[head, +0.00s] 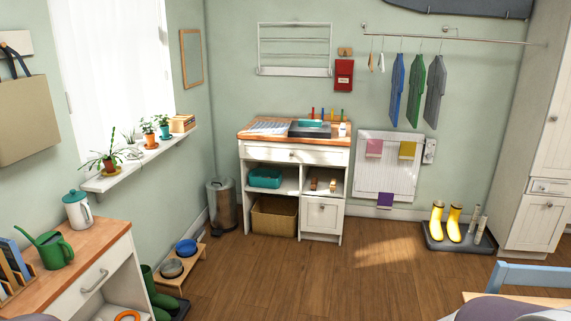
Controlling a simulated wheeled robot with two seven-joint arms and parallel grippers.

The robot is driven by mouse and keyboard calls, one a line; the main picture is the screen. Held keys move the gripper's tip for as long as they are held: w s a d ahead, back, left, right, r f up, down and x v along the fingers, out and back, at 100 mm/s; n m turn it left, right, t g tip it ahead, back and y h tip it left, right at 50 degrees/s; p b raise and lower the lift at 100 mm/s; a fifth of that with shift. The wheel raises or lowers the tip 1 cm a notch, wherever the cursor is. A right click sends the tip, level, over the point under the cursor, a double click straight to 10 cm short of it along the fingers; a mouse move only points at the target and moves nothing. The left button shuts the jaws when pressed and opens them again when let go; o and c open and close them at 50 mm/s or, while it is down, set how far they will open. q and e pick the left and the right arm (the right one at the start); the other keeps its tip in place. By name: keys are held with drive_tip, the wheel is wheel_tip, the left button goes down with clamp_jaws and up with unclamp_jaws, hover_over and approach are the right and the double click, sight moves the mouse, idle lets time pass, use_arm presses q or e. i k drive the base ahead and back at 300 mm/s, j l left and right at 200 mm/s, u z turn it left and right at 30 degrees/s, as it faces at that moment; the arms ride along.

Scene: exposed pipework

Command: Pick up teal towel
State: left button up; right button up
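A flat teal item (310,123), which looks like a folded towel, lies on the dark basin or tray (310,132) on top of the white cabinet (292,155) at the far wall. It is small in view, so its folds cannot be made out. Neither of my grippers is in view.
Wooden floor (290,275) is clear before the cabinet. A bin (222,205) and pet-bowl stand (180,262) are left of it. Yellow boots (446,222) stand on a mat at right. A blue chair (530,277) is at lower right, a wood-topped counter (85,255) at lower left.

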sight(302, 123)
drive_tip(key=i+z, duration=0.5)
drive_tip(key=i, duration=1.7)
drive_tip(key=j, duration=0.1)
